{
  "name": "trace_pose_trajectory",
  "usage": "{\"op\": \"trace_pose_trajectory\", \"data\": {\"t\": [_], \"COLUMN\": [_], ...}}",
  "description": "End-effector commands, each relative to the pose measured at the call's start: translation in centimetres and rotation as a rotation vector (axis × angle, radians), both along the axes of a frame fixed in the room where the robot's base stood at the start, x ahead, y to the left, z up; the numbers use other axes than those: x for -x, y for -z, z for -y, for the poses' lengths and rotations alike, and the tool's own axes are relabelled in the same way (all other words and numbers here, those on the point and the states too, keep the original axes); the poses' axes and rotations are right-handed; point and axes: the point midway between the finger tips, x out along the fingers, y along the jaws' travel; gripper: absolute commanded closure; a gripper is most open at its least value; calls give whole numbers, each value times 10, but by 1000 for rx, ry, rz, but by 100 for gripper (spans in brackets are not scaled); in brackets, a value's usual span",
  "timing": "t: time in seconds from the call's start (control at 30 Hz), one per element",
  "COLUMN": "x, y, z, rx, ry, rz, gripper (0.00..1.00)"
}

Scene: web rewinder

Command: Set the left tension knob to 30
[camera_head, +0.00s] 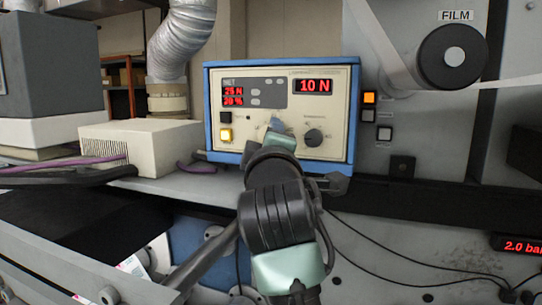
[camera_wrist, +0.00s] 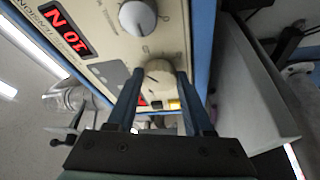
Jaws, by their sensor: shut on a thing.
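A cream control box (camera_head: 283,112) with a blue frame carries two knobs. My gripper (camera_head: 277,125) reaches up to the lower middle of its face. In the wrist view, my two blue fingers stand on either side of the left tension knob (camera_wrist: 157,70), a round pale knob, and are shut on it. The head view hides this knob behind my gripper. The right knob (camera_head: 313,137) is dark grey and free; it also shows in the wrist view (camera_wrist: 137,18). The right display (camera_head: 313,86) reads 10 N. The left display (camera_head: 234,92) shows 25 N above a percent value hard to read.
A beige vented box (camera_head: 144,146) stands left of the control box, with a purple cable (camera_head: 65,167) beside it. Lit and unlit square buttons (camera_head: 369,98) sit on the machine to the right. A film roller (camera_head: 449,56) is at the upper right.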

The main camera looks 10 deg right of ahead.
Motion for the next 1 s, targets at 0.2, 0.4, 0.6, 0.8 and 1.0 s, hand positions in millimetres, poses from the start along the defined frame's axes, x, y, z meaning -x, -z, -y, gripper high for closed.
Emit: {"op": "trace_pose_trajectory", "data": {"t": [0.2, 0.4, 0.6, 0.8, 1.0], "x": [-1, -1, -2, -2, -1], "y": [7, 6, 6, 5, 4], "z": [-1, -1, -1, -1, -1], "rx": [-148, -249, -311, -336, -341], "ry": [-1, 0, 1, 2, 3], "rz": [98, 166, 206, 224, 226], "gripper": [100, 100, 100, 100, 100]}}
